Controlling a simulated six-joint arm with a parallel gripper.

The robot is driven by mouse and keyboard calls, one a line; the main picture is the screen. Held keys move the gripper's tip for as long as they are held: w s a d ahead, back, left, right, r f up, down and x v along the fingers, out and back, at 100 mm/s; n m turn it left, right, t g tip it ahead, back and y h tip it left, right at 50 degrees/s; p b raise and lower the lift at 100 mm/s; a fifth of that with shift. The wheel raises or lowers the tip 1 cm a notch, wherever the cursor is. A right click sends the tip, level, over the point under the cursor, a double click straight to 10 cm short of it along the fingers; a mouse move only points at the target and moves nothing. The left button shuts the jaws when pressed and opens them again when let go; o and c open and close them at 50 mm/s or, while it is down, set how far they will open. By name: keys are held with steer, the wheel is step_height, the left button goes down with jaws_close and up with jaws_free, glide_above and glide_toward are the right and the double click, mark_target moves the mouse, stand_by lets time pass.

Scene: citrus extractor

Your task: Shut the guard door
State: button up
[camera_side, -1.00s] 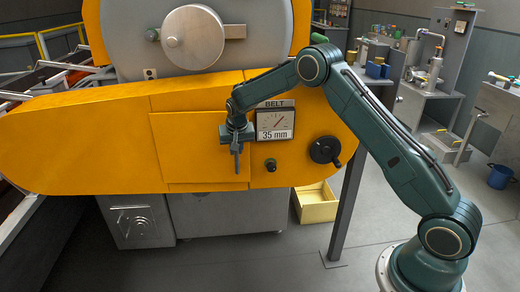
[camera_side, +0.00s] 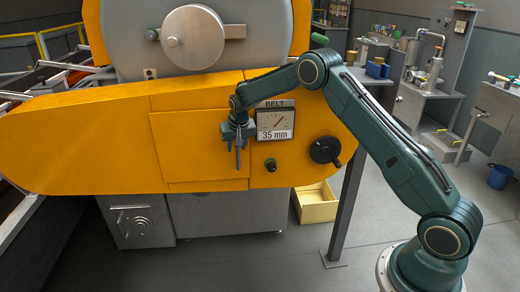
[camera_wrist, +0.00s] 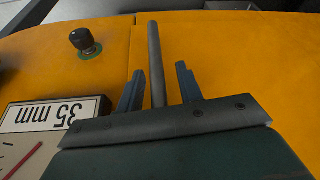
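The guard door appears to be the orange panel (camera_side: 195,150) in the middle of the orange cover. Its right edge runs beside the belt gauge. It looks close to flush, but I cannot tell whether a small gap stands at its edge. My gripper (camera_side: 238,142) is in front of the door's right part. In the wrist view the two fingers of my gripper (camera_wrist: 158,84) are apart. A straight grey rod (camera_wrist: 155,60) stands between them with space on both sides. I cannot tell whether the rod belongs to the door or to the gripper. It also shows in the side view (camera_side: 239,160).
The belt gauge (camera_side: 275,124) reads 35 mm, just right of my gripper. A small black knob (camera_side: 270,165) and a larger black handwheel (camera_side: 325,150) sit on the cover further right. A yellow bin (camera_side: 316,204) is on the floor below. The floor in front is clear.

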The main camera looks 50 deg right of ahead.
steer(key=shift+r, duration=0.15)
steer(key=v, duration=1.3)
steer(key=shift+r, duration=0.25)
steer(key=shift+s+r, duration=0.1)
steer(key=shift+s, duration=0.05)
steer(key=s+a+r+n, duration=0.1)
steer(key=s+a+r, duration=0.25)
steer(key=s, duration=0.35)
steer(key=s+a+r+n+t+y, duration=0.1)
steer(key=s+a+r, duration=0.1)
steer(key=s+r, duration=0.35)
steer(key=s+a+r+n, duration=0.1)
steer(key=s+a+r, duration=0.1)
steer(key=s+r, duration=0.35)
steer(key=s+a+f+n, duration=0.2)
steer(key=s, duration=0.9)
steer(key=s+a+f+n+y, duration=0.1)
steer(key=s+a+f, duration=0.2)
steer(key=s, duration=0.9)
steer(key=shift+s+f+n+t+y, duration=0.2)
steer(key=shift+n+t+y, duration=0.1)
steer(key=shift+n+t, duration=0.1)
